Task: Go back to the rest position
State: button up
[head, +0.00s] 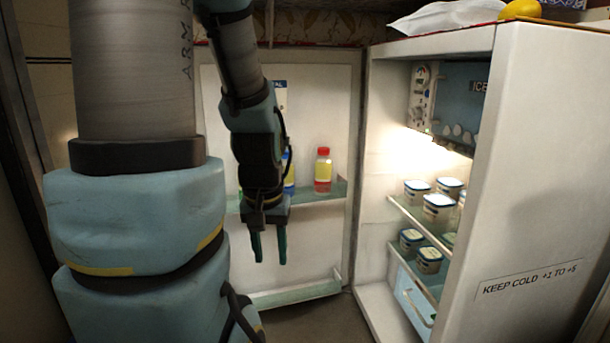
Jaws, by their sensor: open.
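My gripper (269,246) hangs pointing down in the head view, its two green fingers parted with nothing between them. It is in front of the open fridge door (315,115), below and in front of the door's upper shelf. My own arm fills the left side of the view and hides part of the door and shelf.
The fridge (535,170) stands open at the right, with several white jars (438,208) on its shelves. A red-capped bottle (323,170) and a blue bottle (289,175), partly hidden, stand on the door shelf (335,191). A yellow fruit (520,9) lies on top. Bare floor shows below.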

notch_tip(320, 180, up, 34)
jog(key=p, duration=3.2)
jog(key=shift+f, duration=0.1)
